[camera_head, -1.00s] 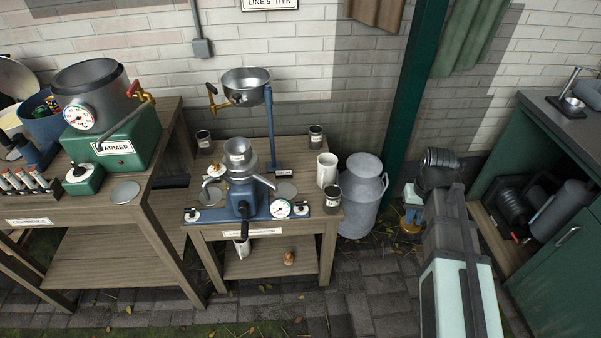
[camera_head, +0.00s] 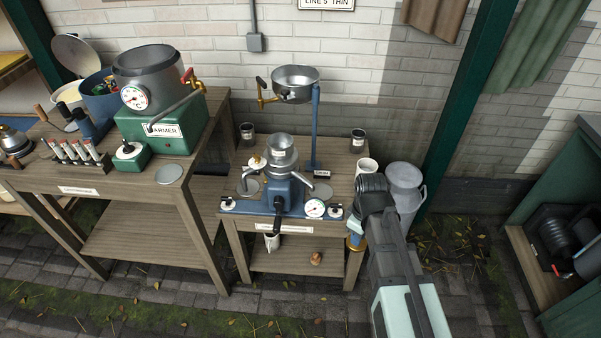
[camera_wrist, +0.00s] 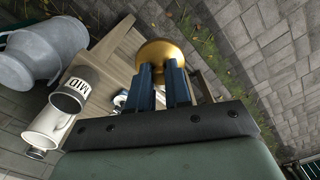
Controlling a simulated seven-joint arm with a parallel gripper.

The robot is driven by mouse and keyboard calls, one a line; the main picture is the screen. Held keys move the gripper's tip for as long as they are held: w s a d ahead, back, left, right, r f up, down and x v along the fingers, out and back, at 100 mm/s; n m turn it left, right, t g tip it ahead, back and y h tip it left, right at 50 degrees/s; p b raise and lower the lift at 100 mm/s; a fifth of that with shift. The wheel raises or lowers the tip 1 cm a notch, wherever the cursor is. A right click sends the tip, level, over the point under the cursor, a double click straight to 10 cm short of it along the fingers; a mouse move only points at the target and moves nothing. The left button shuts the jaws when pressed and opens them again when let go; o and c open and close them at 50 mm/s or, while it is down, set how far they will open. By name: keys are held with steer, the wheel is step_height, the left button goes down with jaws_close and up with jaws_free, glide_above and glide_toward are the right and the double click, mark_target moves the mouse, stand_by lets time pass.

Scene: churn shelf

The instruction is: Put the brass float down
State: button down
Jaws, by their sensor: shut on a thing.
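The brass float (camera_wrist: 156,52) is a round golden piece at the tips of my gripper's blue fingers in the wrist view. My gripper (camera_wrist: 162,78) is shut on it and holds it up, over or beside the separator table's right end. My own arm hides part of that corner and the rest of the float.
The separator table (camera_head: 235,200) carries a blue-based separator (camera_head: 282,190), a bowl on a post (camera_head: 296,82), dark jars and a white cup (camera_head: 367,167). A milk can (camera_head: 404,185) stands at its right. The warmer table (camera_head: 120,195) is at left.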

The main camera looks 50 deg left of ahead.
steer(key=n, duration=0.2)
steer(key=a+n, duration=0.1)
steer(key=n, duration=0.2)
steer(key=shift+f, duration=0.15)
steer(key=shift+w+a+f+n, duration=0.1)
steer(key=shift+a+n, duration=0.05)
steer(key=shift+n, duration=0.15)
steer(key=w+a+f+t+y, duration=0.2)
steer(key=w+a, duration=0.1)
glide_above(347, 200)
steer(key=s+d, duration=0.1)
steer(key=shift+d+f, duration=0.15)
steer(key=shift+f, duration=2.45)
steer(key=shift+w+f, duration=0.1)
steer(key=shift+f, duration=0.15)
steer(key=shift+w+a+r+g+h, duration=0.2)
steer(key=shift+w+a+g+h, duration=0.5)
steer(key=shift+g+h, duration=0.3)
steer(key=shift+s+d+f, duration=0.1)
steer(key=shift+s+f, duration=0.15)
steer(key=shift+f, duration=0.55)
steer(key=shift+f, duration=0.15)
steer(key=c, duration=1.1)
jaws_free()
